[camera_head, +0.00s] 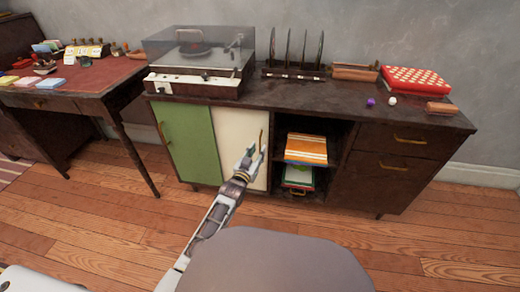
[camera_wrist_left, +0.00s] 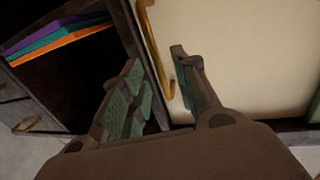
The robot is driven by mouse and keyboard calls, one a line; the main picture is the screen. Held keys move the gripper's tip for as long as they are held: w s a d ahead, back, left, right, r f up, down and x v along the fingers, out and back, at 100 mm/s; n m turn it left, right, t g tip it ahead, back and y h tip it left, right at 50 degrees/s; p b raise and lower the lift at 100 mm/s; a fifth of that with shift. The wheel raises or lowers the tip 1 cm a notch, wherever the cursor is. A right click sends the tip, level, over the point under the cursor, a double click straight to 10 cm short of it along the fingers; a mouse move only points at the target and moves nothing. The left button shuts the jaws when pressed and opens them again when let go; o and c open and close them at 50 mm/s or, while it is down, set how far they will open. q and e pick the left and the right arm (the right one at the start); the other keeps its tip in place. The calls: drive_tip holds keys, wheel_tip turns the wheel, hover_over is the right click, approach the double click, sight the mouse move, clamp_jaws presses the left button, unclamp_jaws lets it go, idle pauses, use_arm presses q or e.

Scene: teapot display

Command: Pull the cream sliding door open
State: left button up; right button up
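The cream sliding door (camera_head: 230,127) stands in the middle of the dark sideboard, beside the green door (camera_head: 191,142). Its brass handle (camera_head: 262,140) is upright near the door's right edge. In the left wrist view the cream door (camera_wrist_left: 245,50) fills the right side, with the handle (camera_wrist_left: 152,38) along its edge. My left gripper (camera_head: 254,157) is in front of the handle. In the left wrist view its fingers (camera_wrist_left: 157,58) are spread, and the handle shows between their tips; I cannot tell whether they touch it. My right gripper is not in view.
Right of the cream door is an open shelf with an orange-striped stack (camera_head: 306,149). Drawers (camera_head: 400,139) are at the far right. A record player (camera_head: 200,58), a rack (camera_head: 295,55) and a red patterned box (camera_head: 415,80) stand on top. A desk (camera_head: 70,85) is at left.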

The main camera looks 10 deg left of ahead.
sight(260, 148)
use_arm(q)
drive_tip(key=shift+w+d+b, duration=0.15)
drive_tip(key=shift+w+b, duration=0.15)
drive_tip(key=shift+w, duration=0.55)
drive_tip(key=shift+w+d+b, duration=0.15)
drive_tip(key=shift+w+b, duration=0.15)
drive_tip(key=shift+w, duration=0.5)
clamp_jaws()
